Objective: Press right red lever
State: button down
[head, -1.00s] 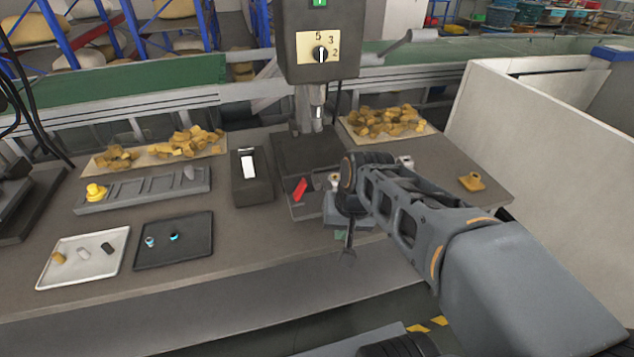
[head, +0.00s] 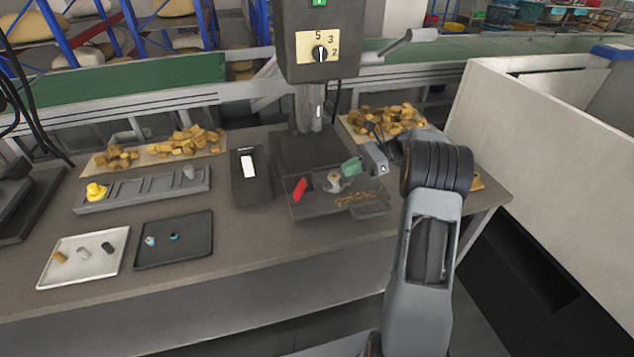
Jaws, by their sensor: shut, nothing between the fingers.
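One red lever (head: 299,188) stands tilted on the left part of the dark drill-press base, below the press head. It is the only red lever I can make out. A small metal clamp-like part (head: 333,181) sits between the gripper and the lever. My arm comes in from the lower right and does not cover the lever.
The drill press (head: 320,45) rises behind the lever, its spindle hanging above the base. A dark box with a white switch (head: 248,163) is left of the base. Yellow chips (head: 362,199) lie at the base's front right. Brass pieces (head: 385,121) lie behind my gripper.

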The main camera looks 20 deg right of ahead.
aim_at(306, 185)
jog(key=shift+a, duration=0.1)
jog(key=p+x, duration=0.1)
jog(key=x, duration=0.8)
jog(key=shift+a+f, duration=0.15)
jog(key=shift+a, duration=0.25)
jog(key=shift+a+r+h+p, duration=0.15)
jog(key=shift+r+h+p, duration=0.15)
jog(key=shift+p, duration=0.15)
